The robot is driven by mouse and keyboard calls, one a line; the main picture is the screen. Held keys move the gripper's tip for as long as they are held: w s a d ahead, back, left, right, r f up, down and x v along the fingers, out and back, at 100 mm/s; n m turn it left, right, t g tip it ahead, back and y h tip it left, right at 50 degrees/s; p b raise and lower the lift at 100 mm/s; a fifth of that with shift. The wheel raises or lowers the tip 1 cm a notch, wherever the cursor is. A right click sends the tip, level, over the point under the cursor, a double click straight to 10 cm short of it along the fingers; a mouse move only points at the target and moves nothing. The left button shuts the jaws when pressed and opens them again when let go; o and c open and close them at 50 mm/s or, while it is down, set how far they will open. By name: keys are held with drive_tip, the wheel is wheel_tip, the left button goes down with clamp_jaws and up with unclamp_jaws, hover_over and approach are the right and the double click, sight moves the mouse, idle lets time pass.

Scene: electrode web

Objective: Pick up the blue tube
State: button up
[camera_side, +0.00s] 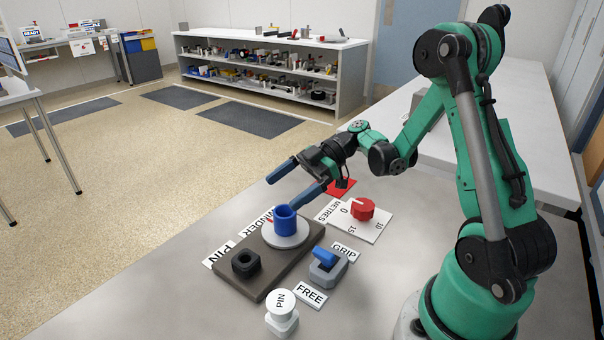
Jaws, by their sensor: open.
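The blue tube (287,224) stands upright on a round white disc (278,239), which sits on a dark brown base plate (240,288). My gripper (280,194) is open, with two blue fingers spread apart and pointing to the left. It appears in the picture just above and behind the tube. The tip of the nearer finger comes close to the tube's top rim in the picture. I cannot tell whether it touches. Nothing shows between the fingers.
The table's front left is clear.

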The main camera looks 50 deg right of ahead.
sight(276, 219)
drive_tip(key=shift+f, duration=1.3)
wheel_tip(276, 219, down, 2)
drive_tip(key=shift+f, duration=0.1)
drive_tip(key=shift+x, duration=1.1)
drive_tip(key=shift+w+a+f, duration=0.15)
drive_tip(key=shift+a+f, duration=0.2)
drive_tip(key=c, duration=1.3)
